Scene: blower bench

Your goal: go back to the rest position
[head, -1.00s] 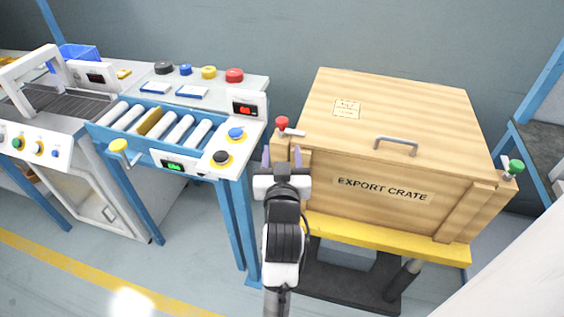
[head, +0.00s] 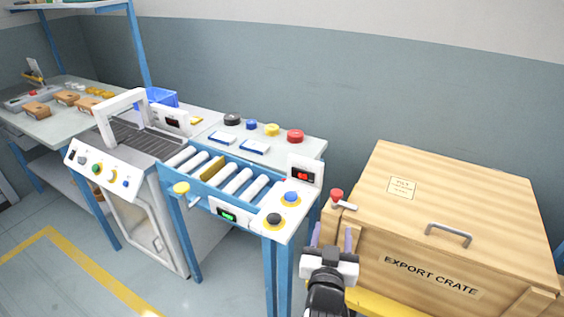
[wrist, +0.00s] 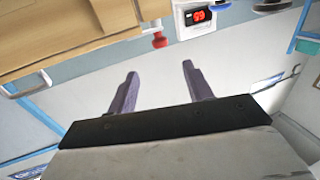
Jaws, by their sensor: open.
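My gripper (head: 332,237) is open and empty, at the lower middle of the head view, in front of the left end of the export crate (head: 455,215). Its two purple fingers stand apart in the wrist view (wrist: 158,85), with nothing between them. The crate is closed, with a grey handle (head: 449,234) on its lid. A red-knobbed latch (head: 337,195) at its left corner shows just beyond my fingers, and it also appears in the wrist view (wrist: 159,40).
A roller bench (head: 240,187) with buttons and a red display (head: 302,176) stands left of my gripper. Further left are a grey machine with a white arch (head: 117,108) and a table with small brown boxes (head: 67,98). Open floor (head: 50,285) lies at the lower left.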

